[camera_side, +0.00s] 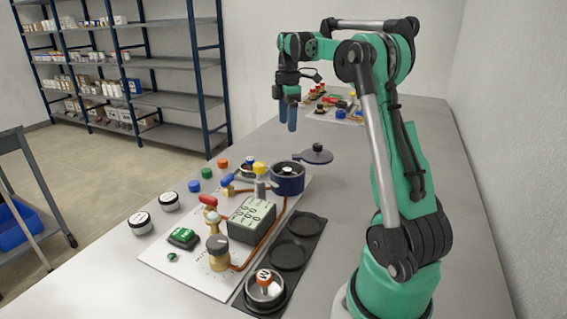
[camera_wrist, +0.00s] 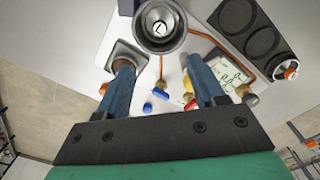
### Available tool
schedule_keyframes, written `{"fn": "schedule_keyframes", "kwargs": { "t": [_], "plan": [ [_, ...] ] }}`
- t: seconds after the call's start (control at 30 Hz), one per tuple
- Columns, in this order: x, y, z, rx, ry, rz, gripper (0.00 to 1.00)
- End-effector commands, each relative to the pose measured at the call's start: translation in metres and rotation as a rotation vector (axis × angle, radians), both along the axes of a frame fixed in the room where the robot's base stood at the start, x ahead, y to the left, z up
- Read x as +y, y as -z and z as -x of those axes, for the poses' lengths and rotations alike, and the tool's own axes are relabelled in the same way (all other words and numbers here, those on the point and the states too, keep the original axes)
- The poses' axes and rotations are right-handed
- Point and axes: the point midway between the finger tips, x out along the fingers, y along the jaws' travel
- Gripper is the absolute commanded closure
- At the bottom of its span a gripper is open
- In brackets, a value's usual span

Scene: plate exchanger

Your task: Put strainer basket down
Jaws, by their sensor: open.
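My gripper (camera_side: 292,118) hangs fingers down above the far part of the bench, open and empty. Its two blue fingers (camera_wrist: 160,75) show apart in the wrist view. A metal strainer basket with an orange and white knob (camera_side: 265,286) sits at the near end of the black tray; it also shows at the right in the wrist view (camera_wrist: 287,70). A dark blue round housing (camera_side: 288,182) stands open on the board, with a light-topped metal part inside, seen from above in the wrist view (camera_wrist: 160,24). My gripper is apart from both.
The black tray (camera_side: 318,224) has two empty round recesses. A dark lid (camera_side: 316,157) is beside the housing. The white board carries a grey box (camera_side: 251,220), valves and copper pipes. Two round jars (camera_side: 140,222) stand at left. More small parts lie at the far end.

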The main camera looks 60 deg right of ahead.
Motion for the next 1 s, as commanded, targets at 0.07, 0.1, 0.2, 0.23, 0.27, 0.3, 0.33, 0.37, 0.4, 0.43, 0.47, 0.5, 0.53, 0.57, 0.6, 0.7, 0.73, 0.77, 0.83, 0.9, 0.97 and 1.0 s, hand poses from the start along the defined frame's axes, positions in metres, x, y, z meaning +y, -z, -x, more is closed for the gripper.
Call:
{"fn": "schedule_keyframes", "kwargs": {
  "t": [0.07, 0.1, 0.2, 0.23, 0.27, 0.3, 0.33, 0.37, 0.4, 0.43, 0.47, 0.5, 0.53, 0.57, 0.6, 0.7, 0.73, 0.77, 0.83, 0.9, 0.97, 1.0],
  "plan": [
    [0.013, -0.005, -0.006, -0.014, 0.018, 0.013, 0.38],
    [0.023, -0.007, -0.01, -0.029, 0.038, 0.025, 0.38],
    [0.064, -0.014, -0.022, -0.093, 0.124, 0.06, 0.38],
    [0.08, -0.015, -0.025, -0.119, 0.156, 0.069, 0.38],
    [0.096, -0.016, -0.027, -0.149, 0.19, 0.075, 0.38],
    [0.118, -0.016, -0.029, -0.192, 0.238, 0.08, 0.38],
    [0.134, -0.016, -0.029, -0.225, 0.275, 0.078, 0.38],
    [0.15, -0.015, -0.028, -0.258, 0.31, 0.073, 0.38],
    [0.171, -0.012, -0.025, -0.303, 0.359, 0.061, 0.38],
    [0.185, -0.01, -0.022, -0.336, 0.397, 0.048, 0.38],
    [0.199, -0.007, -0.019, -0.369, 0.432, 0.032, 0.38],
    [0.217, -0.002, -0.014, -0.408, 0.478, 0.005, 0.38],
    [0.229, 0.002, -0.01, -0.437, 0.512, -0.018, 0.38],
    [0.24, 0.006, -0.005, -0.463, 0.544, -0.043, 0.38],
    [0.253, 0.012, 0.0, -0.493, 0.584, -0.076, 0.38],
    [0.278, 0.026, 0.012, -0.546, 0.663, -0.155, 0.38],
    [0.283, 0.029, 0.015, -0.557, 0.683, -0.177, 0.38],
    [0.287, 0.032, 0.017, -0.565, 0.699, -0.194, 0.38],
    [0.294, 0.037, 0.021, -0.578, 0.727, -0.227, 0.38],
    [0.298, 0.04, 0.024, -0.584, 0.744, -0.244, 0.38],
    [0.299, 0.041, 0.024, -0.586, 0.751, -0.25, 0.38],
    [0.299, 0.041, 0.024, -0.587, 0.752, -0.251, 0.38]
  ]
}}
